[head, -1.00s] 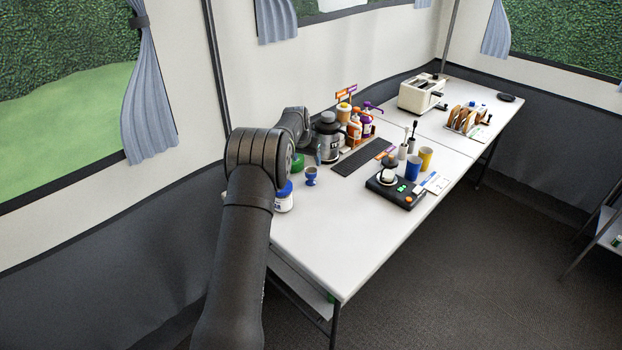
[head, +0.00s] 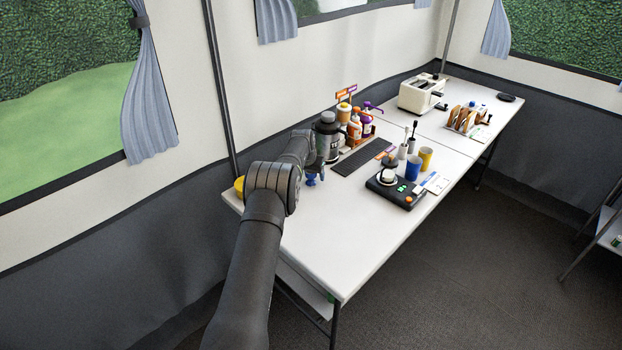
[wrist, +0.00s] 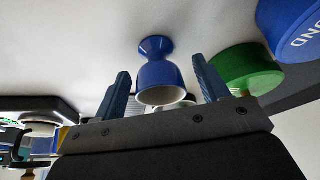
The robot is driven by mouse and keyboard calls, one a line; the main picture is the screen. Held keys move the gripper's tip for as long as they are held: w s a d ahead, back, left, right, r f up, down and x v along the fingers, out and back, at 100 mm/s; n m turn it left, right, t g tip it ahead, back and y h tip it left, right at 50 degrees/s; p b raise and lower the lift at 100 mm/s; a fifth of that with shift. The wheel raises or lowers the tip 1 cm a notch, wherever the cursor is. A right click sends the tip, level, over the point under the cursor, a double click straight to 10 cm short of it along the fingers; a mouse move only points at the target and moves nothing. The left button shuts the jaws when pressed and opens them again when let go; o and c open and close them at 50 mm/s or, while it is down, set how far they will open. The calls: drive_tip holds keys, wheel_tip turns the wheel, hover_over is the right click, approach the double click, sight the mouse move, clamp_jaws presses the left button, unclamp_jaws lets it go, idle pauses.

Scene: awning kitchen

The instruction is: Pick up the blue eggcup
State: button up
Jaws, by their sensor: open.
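The blue eggcup (head: 311,182) stands on the white table, partly covered by my arm in the head view. In the wrist view the eggcup (wrist: 157,74) shows its round foot, narrow waist and open cup with a pale inside. My gripper (wrist: 163,82) is open, with one blue finger on each side of the cup. A gap shows between the cup and each finger, and nothing is held. In the head view my gripper is mostly hidden behind my wrist.
A green round object (wrist: 246,68) is close beside the right finger, with a blue lettered lid (wrist: 292,28) beyond it. A black device (head: 397,193) with buttons, a blue cup (head: 413,168) and a yellow cup (head: 426,157) stand to the right. The table's front is clear.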

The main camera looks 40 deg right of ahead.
drive_tip(key=shift+c, duration=0.5)
drive_tip(key=c, duration=0.9)
drive_tip(key=shift+c, duration=0.2)
